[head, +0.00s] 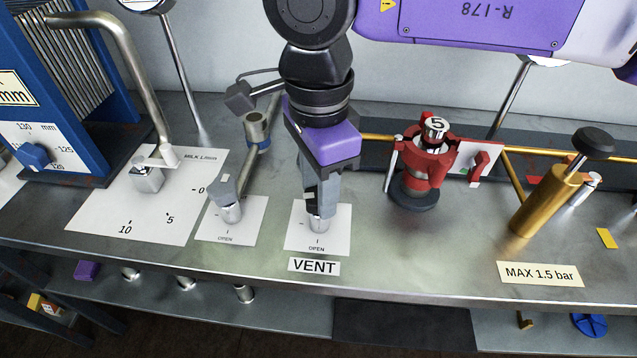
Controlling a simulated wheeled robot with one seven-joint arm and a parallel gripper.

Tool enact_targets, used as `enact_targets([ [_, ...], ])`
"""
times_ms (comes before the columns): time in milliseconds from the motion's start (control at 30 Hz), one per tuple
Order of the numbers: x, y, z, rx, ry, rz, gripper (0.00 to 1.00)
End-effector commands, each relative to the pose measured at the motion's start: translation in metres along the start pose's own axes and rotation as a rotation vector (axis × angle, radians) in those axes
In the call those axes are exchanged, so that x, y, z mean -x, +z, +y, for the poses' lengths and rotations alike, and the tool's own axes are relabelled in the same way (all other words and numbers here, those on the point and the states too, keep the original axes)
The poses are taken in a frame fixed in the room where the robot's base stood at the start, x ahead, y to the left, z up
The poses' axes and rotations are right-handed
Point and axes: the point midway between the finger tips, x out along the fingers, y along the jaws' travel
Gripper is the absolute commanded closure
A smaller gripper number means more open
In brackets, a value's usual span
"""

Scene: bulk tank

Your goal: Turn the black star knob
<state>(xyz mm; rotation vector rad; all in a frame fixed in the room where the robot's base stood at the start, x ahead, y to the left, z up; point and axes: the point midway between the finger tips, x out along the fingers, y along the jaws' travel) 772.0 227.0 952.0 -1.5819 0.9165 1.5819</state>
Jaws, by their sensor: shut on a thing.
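My gripper (318,205) points down at the valve above the VENT label. It is shut on the top of the vent valve's handle, and its fingers hide most of that part. A short silver stem (319,222) shows below the fingers, over a white card marked OPEN (303,239). I cannot make out a star shape between the fingers. A black knob (595,142) tops a brass cylinder (546,200) at the right, well apart from my gripper; its outline looks rounded.
A similar grey-handled valve (230,205) stands close to the left of my gripper. A red clamp-like fitting (420,170) stands to the right. A bent steel pipe (130,70) rises at the left.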

Motion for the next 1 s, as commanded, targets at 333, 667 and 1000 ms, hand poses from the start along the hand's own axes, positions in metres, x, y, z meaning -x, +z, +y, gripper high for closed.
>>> enact_targets([
  [333, 0.001, -0.0004, 0.0004, 0.328, -0.001, -0.001, 1.0],
  [667, 0.0009, -0.0006, 0.0005, 0.602, -0.002, 0.0, 1.0],
  [1000, 0.0009, -0.0009, 0.0005, 0.766, -0.002, 0.001, 1.0],
])
